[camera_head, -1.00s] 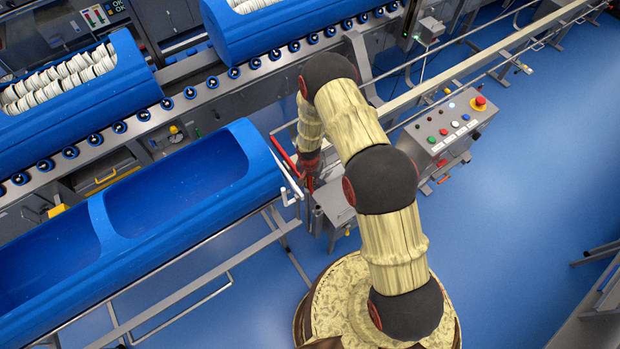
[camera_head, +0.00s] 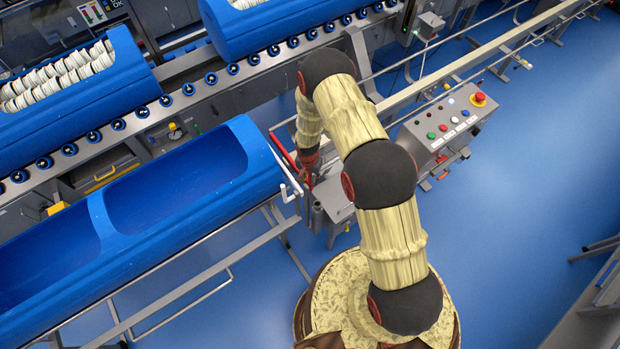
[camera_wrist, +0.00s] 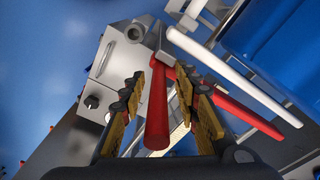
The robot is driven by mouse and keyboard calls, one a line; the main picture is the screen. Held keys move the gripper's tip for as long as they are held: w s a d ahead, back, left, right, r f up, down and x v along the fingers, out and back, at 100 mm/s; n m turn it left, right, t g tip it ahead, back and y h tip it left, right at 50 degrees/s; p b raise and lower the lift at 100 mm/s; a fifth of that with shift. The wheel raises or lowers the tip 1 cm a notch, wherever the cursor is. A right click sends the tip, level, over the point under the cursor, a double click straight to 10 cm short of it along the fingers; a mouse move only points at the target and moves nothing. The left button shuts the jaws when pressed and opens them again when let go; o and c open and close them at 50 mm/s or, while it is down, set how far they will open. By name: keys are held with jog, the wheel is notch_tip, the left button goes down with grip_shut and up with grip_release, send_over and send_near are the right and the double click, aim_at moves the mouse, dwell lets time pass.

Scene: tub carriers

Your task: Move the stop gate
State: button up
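The stop gate shows in the head view as a red bar (camera_head: 281,150) by the near end of the blue tub, beside white bars (camera_head: 288,178). In the wrist view a red handle (camera_wrist: 157,112) points toward my gripper, a second red bar (camera_wrist: 240,112) slants to the lower right, and a white bar (camera_wrist: 225,68) crosses above it. My gripper (camera_wrist: 163,92) has its two yellow-padded fingers on either side of the red handle, with gaps showing; it looks open around it. In the head view my gripper is mostly hidden by my arm.
A blue tub carrier (camera_head: 110,225) stands empty on a rail frame at left. Loaded blue tubs (camera_head: 70,90) sit on the roller conveyor (camera_head: 140,112) behind. A grey box (camera_head: 333,200) and a button panel (camera_head: 450,120) stand near my arm. Blue floor is open at right.

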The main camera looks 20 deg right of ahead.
jog(key=r, duration=1.2)
jog(key=shift+s+a, duration=0.2)
jog(key=shift+a, duration=0.1)
